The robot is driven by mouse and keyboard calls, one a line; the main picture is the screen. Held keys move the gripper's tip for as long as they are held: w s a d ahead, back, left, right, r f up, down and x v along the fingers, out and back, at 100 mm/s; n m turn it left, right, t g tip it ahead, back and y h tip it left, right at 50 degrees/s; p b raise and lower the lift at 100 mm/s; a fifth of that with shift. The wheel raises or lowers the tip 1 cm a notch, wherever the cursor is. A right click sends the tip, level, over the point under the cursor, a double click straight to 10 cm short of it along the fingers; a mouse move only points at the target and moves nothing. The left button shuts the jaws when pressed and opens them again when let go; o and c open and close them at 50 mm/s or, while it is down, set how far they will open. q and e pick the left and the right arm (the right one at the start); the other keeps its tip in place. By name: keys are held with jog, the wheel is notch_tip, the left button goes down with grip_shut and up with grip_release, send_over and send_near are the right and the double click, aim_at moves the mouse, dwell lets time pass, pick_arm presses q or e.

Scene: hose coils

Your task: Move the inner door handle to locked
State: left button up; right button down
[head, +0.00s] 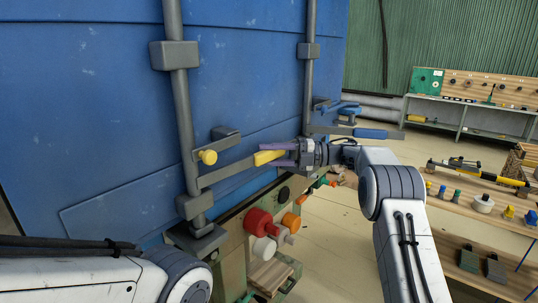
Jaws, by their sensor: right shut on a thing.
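A blue container door (110,110) fills the left, with two upright grey lock rods. The left rod (180,110) carries a grey handle (225,173) that reaches to the right and ends in a yellow grip (263,158). My right gripper (277,154) comes from the right, its purple fingers shut on that yellow grip. The right rod (309,85) carries another handle with a blue grip (371,133). A grey catch (225,136) with a yellow knob (208,157) sits just above the left handle. My left gripper is out of view; only its arm shows at lower left.
Red (259,222) and orange (291,222) fittings stick out below the door, close under the handle. A wooden bench (463,186) with tools and fittings stands at right. A shelf (460,112) stands at the back. The floor between is clear.

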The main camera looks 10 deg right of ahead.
jog(key=shift+f, duration=0.1)
jog(key=shift+c, duration=2.2)
grip_release()
jog(key=shift+a, duration=0.1)
jog(key=shift+d, duration=0.45)
jog(key=s+d+b, duration=0.1)
jog(key=d+b, duration=0.2)
jog(key=d, duration=0.6)
jog(key=shift+d, duration=0.35)
